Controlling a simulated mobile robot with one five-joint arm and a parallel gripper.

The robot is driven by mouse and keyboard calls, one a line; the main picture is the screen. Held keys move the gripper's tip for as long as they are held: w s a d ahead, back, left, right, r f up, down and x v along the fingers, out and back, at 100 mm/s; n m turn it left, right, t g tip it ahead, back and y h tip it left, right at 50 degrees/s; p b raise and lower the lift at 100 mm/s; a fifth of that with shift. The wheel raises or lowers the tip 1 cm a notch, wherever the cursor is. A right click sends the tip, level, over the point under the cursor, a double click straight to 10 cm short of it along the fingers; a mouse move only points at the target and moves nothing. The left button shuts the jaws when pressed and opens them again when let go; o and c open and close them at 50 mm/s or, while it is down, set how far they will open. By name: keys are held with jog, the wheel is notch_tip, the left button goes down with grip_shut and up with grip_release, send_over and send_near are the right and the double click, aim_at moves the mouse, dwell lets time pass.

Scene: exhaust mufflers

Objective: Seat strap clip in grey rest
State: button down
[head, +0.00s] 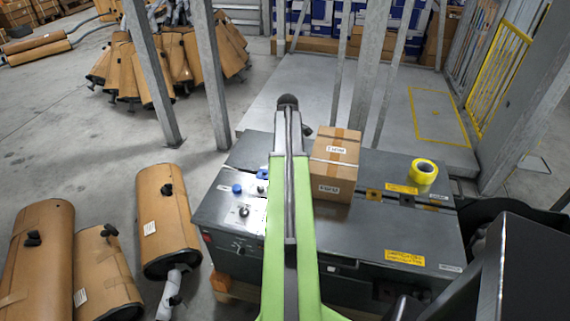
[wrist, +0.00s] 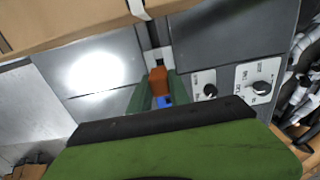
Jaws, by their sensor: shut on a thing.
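My gripper (wrist: 158,88) shows in the wrist view, its two green fingers pointing up the picture and closed on an orange-brown strap clip (wrist: 158,79). A small blue patch shows just below the clip, between the fingers; I cannot tell what it belongs to. A light grey rest (wrist: 157,58) with a dark gap lies just beyond the clip's far end, roughly in line with it. I cannot tell whether the clip touches it. In the head view my arm hides the gripper, the clip and the rest.
A taped carton (head: 335,160) stands on the dark grey machine top (head: 375,230), right of my arm. A yellow tape roll (head: 423,171) is farther right. A black knob (wrist: 210,90) sits close right of the fingers. Brown mufflers (head: 165,220) lie on the floor at left.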

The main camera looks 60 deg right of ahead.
dwell(0.3)
notch_tip(320, 180, down, 6)
jog(key=b, duration=0.6)
jog(key=shift+r, duration=0.15)
jog(key=shift+f+b, duration=0.4)
jog(key=shift+f, duration=0.05)
dwell(1.6)
jog(key=c, duration=1.1)
grip_release()
jog(key=shift+c, duration=0.2)
jog(key=shift+r, duration=0.1)
notch_tip(320, 180, up, 17)
jog(key=p, duration=1.7)
jog(key=shift+r, duration=0.15)
